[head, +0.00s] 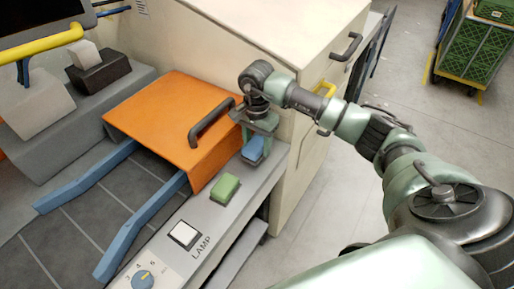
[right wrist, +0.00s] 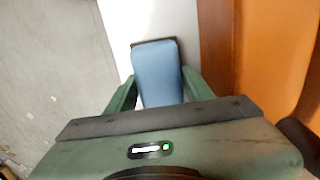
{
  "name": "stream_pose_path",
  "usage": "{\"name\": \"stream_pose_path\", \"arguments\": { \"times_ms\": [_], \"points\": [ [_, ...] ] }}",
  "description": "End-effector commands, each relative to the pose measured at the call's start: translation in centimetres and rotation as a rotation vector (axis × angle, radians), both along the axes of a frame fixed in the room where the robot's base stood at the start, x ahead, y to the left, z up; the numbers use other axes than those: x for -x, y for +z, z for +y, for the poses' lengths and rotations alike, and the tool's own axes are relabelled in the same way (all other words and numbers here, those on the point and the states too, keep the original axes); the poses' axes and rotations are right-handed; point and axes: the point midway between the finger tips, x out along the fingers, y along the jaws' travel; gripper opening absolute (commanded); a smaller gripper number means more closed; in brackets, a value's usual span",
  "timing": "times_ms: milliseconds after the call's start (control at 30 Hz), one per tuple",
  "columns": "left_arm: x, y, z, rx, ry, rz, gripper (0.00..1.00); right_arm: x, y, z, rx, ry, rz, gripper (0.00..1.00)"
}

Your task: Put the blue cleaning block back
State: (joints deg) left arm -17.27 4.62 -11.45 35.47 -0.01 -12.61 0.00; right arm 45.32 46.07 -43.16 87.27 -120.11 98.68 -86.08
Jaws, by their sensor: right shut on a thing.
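The blue cleaning block (head: 254,149) is at the far end of the grey ledge (head: 213,213), beside the orange cover. My right gripper (head: 257,139) points down and is shut on it. In the right wrist view the blue block (right wrist: 157,70) sits between the two green fingers of my right gripper (right wrist: 160,93), its long side pointing away from the palm. I cannot tell whether its underside touches the ledge. My left gripper is not in view.
A green block (head: 225,189), a white lamp button (head: 184,235) and a blue dial (head: 143,280) line the ledge nearer me. The orange cover (head: 160,115) with its dark handle (head: 211,122) is close on the left. A cream cabinet (head: 270,45) stands behind. Floor is open at right.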

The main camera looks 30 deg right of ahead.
Motion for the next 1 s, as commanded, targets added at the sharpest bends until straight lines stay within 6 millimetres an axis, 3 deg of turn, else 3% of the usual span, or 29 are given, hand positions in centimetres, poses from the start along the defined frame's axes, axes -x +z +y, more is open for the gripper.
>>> {"name": "stream_pose_path", "arguments": {
  "times_ms": [167, 533, 567, 600, 1000],
  "points": [
    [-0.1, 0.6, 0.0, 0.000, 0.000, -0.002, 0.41, 0.1, -2.3, 0.0, 0.000, 0.000, 0.002, 0.08],
    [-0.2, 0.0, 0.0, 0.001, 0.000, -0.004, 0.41, 0.0, -2.9, 0.0, 0.001, 0.000, 0.000, 0.08],
    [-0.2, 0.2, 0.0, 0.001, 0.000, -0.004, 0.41, 0.0, -2.7, 0.0, 0.001, 0.000, 0.000, 0.60],
    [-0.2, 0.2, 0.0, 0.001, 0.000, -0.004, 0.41, 0.0, -2.7, 0.0, 0.001, 0.000, 0.000, 0.71],
    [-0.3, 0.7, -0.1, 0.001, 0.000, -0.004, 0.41, 0.0, -2.3, 0.0, 0.000, 0.000, 0.000, 0.74]
  ]
}}
